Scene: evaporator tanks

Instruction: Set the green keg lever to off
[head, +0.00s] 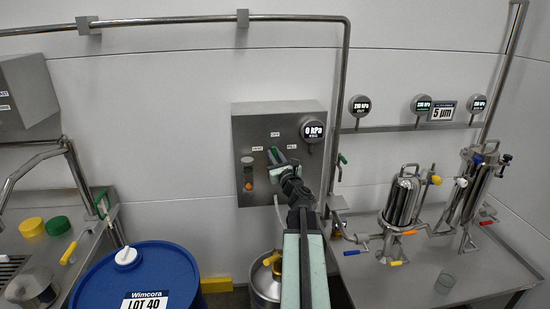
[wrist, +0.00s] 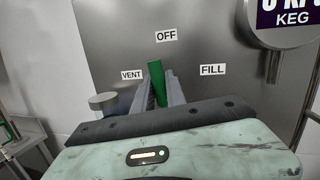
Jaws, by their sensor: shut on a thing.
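The green keg lever (wrist: 156,82) stands between my gripper's two fingers in the wrist view. It points up towards the OFF label (wrist: 166,35), leaning slightly left, to the VENT label (wrist: 131,75) side. The FILL label (wrist: 212,70) is to its right. In the head view the lever's green tip (head: 274,152) shows above my gripper (head: 283,163) on the grey wall panel (head: 243,133). My gripper (wrist: 160,92) is shut on the lever. The fingers and gripper body hide the lever's lower end and pivot.
The round keg gauge (head: 312,131) reads 0 kPa at the panel's upper right. A vertical pipe (head: 340,110) runs right of the panel. A blue drum (head: 190,270) and a keg (head: 262,285) stand below.

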